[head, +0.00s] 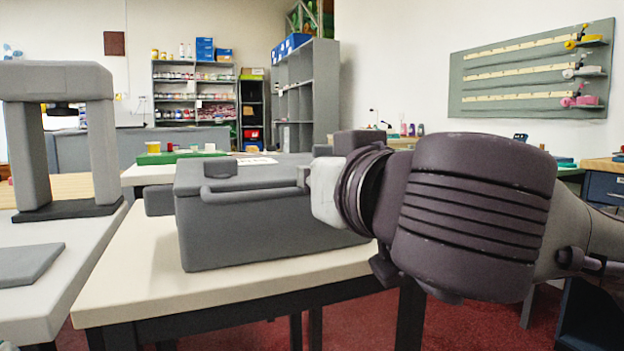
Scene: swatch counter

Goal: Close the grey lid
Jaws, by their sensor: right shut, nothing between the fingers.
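A grey box (250,225) stands on the cream-topped table in the middle of the head view. Its grey lid (262,172) shows as the low top surface, with a dark round knob (220,167) near its left front. A bar-like rim runs along the front upper edge. The lid looks nearly flat, but I cannot tell whether it is fully down, as my arm covers the right side. My right gripper (325,192) is at the box's right front, shut and empty, largely hidden by my wrist; contact is unclear. My left gripper is not in view.
The cream table (135,270) has bare room left and in front of the box. A grey arch-shaped stand (95,130) and a flat grey plate (28,264) are on the left table. Shelves stand at the back.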

